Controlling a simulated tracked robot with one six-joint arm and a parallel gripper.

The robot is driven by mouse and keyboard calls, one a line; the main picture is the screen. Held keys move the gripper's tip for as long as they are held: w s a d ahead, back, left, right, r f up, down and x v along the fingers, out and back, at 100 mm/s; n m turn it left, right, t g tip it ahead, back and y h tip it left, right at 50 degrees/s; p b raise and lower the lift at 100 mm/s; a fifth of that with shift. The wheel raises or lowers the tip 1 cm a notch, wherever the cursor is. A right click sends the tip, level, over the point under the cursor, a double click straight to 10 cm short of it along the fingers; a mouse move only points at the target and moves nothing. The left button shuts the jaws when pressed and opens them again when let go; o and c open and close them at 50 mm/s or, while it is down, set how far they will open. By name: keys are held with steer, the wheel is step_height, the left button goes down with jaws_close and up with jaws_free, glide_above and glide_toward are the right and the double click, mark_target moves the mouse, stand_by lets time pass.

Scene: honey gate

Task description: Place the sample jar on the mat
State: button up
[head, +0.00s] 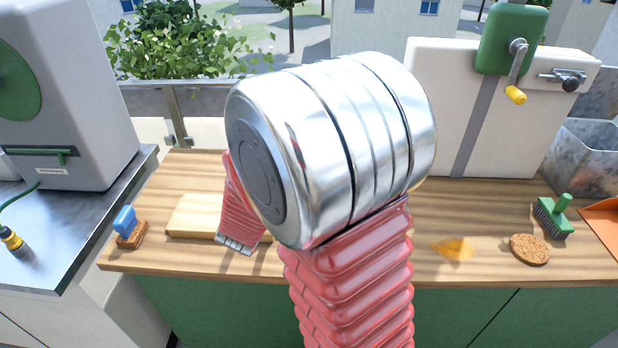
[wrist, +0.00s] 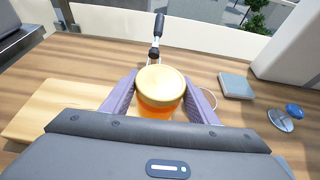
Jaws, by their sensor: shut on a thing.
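The sample jar (wrist: 160,92), amber with a cream lid, sits upright between the two purple fingers of my gripper (wrist: 159,85) in the wrist view. The gripper is shut on it. I cannot tell whether the jar's base touches the counter. In the head view the jar and fingers are hidden behind my arm. A round, brown, cork-like mat (head: 530,249) lies on the right part of the wooden counter in the head view, with nothing on it. It does not show in the wrist view.
A pale wooden board (head: 190,214) lies left of my arm. An amber spill (head: 453,248) lies left of the mat, a green-handled brush (head: 555,216) behind it, and an orange item (head: 604,222) at right. A black-handled tool (wrist: 157,35) and grey square (wrist: 237,86) lie beyond the jar.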

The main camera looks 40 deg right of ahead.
steer(key=w+a+n+t+y, duration=0.1)
steer(key=a+n+y, duration=0.1)
steer(key=a, duration=0.7)
steer(key=w+a+f+n+t+y, duration=0.1)
steer(key=a+n+y, duration=0.1)
steer(key=a, duration=0.7)
steer(key=shift+w+f+n+t+y, duration=0.2)
steer(key=shift+f+n+t+y, duration=0.05)
steer(key=shift+n+t+y, duration=0.15)
